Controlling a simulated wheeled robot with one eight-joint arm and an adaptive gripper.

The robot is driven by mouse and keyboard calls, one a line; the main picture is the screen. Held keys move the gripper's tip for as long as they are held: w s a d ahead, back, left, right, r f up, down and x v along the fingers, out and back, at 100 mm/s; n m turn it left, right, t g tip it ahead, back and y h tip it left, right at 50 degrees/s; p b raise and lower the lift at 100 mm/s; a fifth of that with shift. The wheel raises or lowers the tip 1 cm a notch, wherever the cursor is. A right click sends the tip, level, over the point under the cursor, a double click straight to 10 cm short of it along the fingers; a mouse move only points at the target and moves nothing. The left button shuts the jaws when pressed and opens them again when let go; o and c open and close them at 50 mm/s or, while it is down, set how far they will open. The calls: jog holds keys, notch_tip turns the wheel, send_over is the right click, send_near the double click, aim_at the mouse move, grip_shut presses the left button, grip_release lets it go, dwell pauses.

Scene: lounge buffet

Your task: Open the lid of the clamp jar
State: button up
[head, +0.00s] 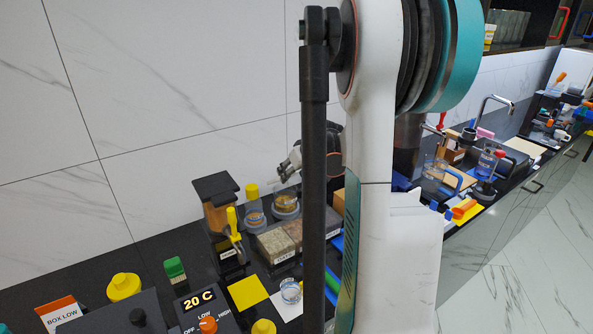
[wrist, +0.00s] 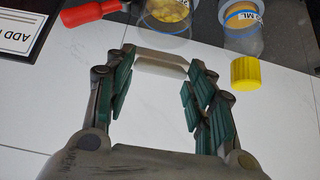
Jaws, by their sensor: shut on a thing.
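A clear jar with yellow contents, likely the clamp jar (head: 286,208), stands on the dark counter against the tiled wall. It also shows at the top of the wrist view (wrist: 168,12), partly cut off by the frame. My gripper (wrist: 162,68) has its fingers on both ends of a pale bar (wrist: 161,57) just below the jar in that view. I cannot tell whether the bar is part of the jar's lid. In the head view my gripper (head: 289,168) is just above the jar, partly hidden behind my arm.
A jar with a yellow cap (head: 253,215) stands close left of the clamp jar. A yellow-handled tool (head: 233,226) and labelled boxes (head: 273,243) are nearby. A red-handled tool (wrist: 92,13) shows in the wrist view. My arm hides the counter's middle.

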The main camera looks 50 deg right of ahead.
jog(key=w+d+r+g+y+p, duration=0.2)
jog(key=w+r+g+p, duration=0.2)
jog(key=w+g+p, duration=0.1)
jog(key=shift+w+d+g, duration=0.15)
jog(key=shift+w+g, duration=0.55)
jog(key=shift+w, duration=0.55)
jog(key=shift+w+d+r+p, duration=0.1)
jog(key=shift+w+d+p, duration=0.1)
jog(key=shift+w, duration=0.3)
jog(key=shift+w+d+r+p, duration=0.1)
jog(key=shift+w+p, duration=0.1)
jog(key=shift+w, duration=0.25)
jog(key=shift+w+d+f, duration=0.1)
jog(key=shift+w+d, duration=0.05)
jog(key=shift+w, duration=0.35)
jog(key=shift+w+d, duration=0.15)
jog(key=shift+w, duration=0.3)
jog(key=o, duration=1.5)
jog(key=shift+w+f, duration=0.1)
jog(key=r, duration=0.8)
jog(key=s+r, duration=0.1)
jog(key=r, duration=0.3)
jog(key=shift+a, duration=0.1)
